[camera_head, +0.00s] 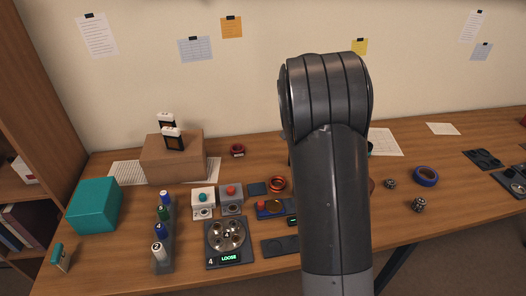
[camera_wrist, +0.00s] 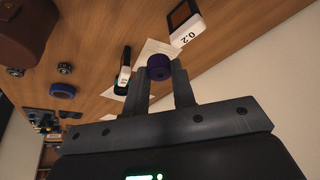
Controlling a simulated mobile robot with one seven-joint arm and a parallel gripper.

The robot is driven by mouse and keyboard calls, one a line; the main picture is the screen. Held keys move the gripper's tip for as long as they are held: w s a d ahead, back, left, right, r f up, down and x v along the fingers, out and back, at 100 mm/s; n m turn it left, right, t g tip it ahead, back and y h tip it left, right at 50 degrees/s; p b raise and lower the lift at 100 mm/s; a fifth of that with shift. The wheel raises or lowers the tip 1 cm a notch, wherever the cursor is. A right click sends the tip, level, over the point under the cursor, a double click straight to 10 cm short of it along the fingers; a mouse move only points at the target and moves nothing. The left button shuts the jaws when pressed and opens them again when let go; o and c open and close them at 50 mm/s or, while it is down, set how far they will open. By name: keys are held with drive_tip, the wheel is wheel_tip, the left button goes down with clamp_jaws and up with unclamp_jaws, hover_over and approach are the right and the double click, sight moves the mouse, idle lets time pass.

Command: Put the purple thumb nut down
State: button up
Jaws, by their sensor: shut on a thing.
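The purple thumb nut (camera_wrist: 158,67) is a short dark-purple cylinder in the wrist view. It sits between the tips of my gripper (camera_wrist: 160,74), which is shut on it. The nut appears held above the wooden table; the height is hard to tell. In the head view my arm hides both the gripper and the nut.
In the wrist view, a block marked 0.2 (camera_wrist: 185,24) and a white-and-black item (camera_wrist: 123,72) are near the nut, beside a paper sheet (camera_wrist: 150,49).

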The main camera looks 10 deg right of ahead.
drive_tip(key=w+a+n+y, duration=0.15)
drive_tip(key=w+n, duration=0.25)
drive_tip(key=w, duration=0.8)
hover_over(261, 148)
drive_tip(key=s, duration=0.2)
drive_tip(key=shift+t, duration=0.4)
wheel_tip(261, 148, down, 12)
drive_tip(key=shift+w+a+r, duration=0.1)
drive_tip(key=shift+w+a, duration=0.15)
drive_tip(key=shift+f, duration=2.05)
drive_tip(key=shift+f, duration=0.15)
drive_tip(key=o, duration=1)
drive_tip(key=shift+c, duration=0.2)
